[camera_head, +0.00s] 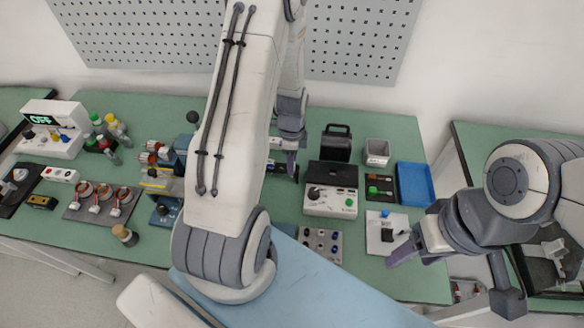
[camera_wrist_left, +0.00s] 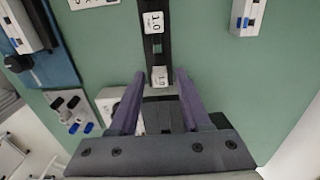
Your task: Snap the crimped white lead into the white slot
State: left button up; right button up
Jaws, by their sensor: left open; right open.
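I cannot make out the crimped white lead or the white slot for certain in either view. My left gripper (camera_head: 291,168) is above the middle of the bench; its purple fingers are open in the left wrist view (camera_wrist_left: 161,76). I cannot tell whether the fingers touch the block. My right gripper (camera_head: 405,252) is open at the right, near the white plate with a black part (camera_head: 386,232). My left arm hides the bench's centre.
A white-and-black box (camera_head: 330,201), a blue tray (camera_head: 415,184) and a grey bin (camera_head: 377,152) stand at right. Green bench (camera_head: 385,285) is bare at front right.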

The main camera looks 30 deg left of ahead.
pick_arm(q)
grip_shut()
jog(key=shift+r+p, duration=2.4)
jog(key=shift+r, duration=0.5)
